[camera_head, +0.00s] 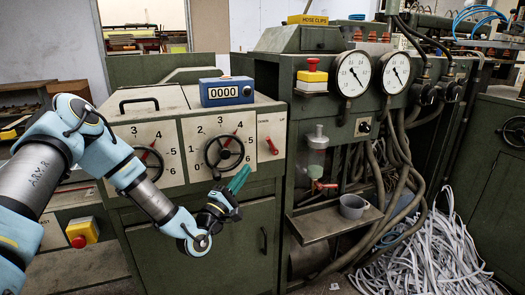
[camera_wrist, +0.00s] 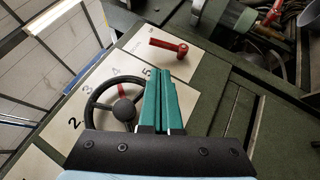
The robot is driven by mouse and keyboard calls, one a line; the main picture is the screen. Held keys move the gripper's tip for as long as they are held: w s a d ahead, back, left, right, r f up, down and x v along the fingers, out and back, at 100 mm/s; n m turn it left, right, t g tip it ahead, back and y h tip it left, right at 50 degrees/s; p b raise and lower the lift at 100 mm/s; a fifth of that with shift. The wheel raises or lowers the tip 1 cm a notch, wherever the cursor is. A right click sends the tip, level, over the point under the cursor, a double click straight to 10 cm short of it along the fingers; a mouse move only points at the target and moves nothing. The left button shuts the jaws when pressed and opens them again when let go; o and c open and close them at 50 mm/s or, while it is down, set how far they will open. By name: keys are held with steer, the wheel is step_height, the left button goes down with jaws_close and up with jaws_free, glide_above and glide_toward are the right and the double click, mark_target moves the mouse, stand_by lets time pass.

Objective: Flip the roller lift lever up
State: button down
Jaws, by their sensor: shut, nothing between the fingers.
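The small red lever (camera_head: 271,146) is on a pale panel at the right end of the green machine's front, slanting down to the right in the head view. In the wrist view the lever (camera_wrist: 168,47) lies just beyond my fingertips. My gripper (camera_head: 240,178) has green fingers and is in front of the machine, below and left of the lever. In the wrist view my gripper (camera_wrist: 160,72) has its fingers side by side, shut and empty. I see a gap between the fingertips and the lever.
A black handwheel (camera_head: 224,151) on a numbered dial is left of the lever; it also shows in the wrist view (camera_wrist: 116,104). A blue counter (camera_head: 227,91) sits on top of the machine. A shelf with a grey cup (camera_head: 353,206) juts out at right.

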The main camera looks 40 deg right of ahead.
steer(key=shift+d, duration=0.1)
steer(key=p, duration=0.3)
glide_toward(270, 144)
steer(key=w+d+r, duration=0.2)
steer(key=w+d, duration=0.1)
steer(key=d, duration=0.1)
steer(key=shift+w+d, duration=0.25)
steer(key=shift+d, duration=0.6)
